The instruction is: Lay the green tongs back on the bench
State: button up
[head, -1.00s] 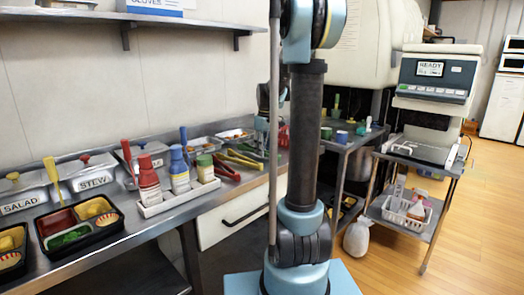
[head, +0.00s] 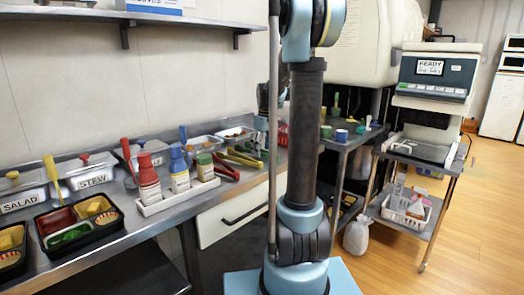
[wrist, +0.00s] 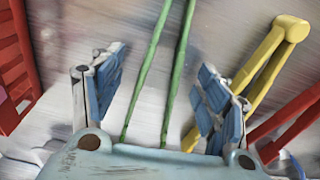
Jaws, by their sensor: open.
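The green tongs (wrist: 175,85) show in the wrist view as two long thin arms running up between my fingers. They appear to lie over the grey metal bench (wrist: 75,30); whether they rest fully on it I cannot tell. My gripper (wrist: 160,100) is open, with one blue-padded finger on each side of the tongs and a gap to both. The near ends of the tongs go out of sight behind my gripper's body.
Yellow tongs (wrist: 290,28) lie close by my right finger, with red tongs (wrist: 292,122) beyond. A red slatted thing (wrist: 14,65) stands at the left.

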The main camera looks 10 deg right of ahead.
notch_tip(320, 180, up, 11)
jog(key=s+f+m, duration=0.2)
jog(key=s, duration=0.9)
jog(key=s+f+m, duration=0.3)
jog(key=s+f, duration=0.6)
jog(key=s, duration=0.3)
jog(key=s+f+m+t, duration=0.1)
jog(key=s+f+m, duration=0.1)
jog(key=s+f, duration=0.7)
jog(key=s, duration=0.2)
jog(key=shift+s+a+f+m+h, duration=0.15)
jog(key=shift+s+f+m+h, duration=0.15)
jog(key=shift+s+f+m, duration=0.1)
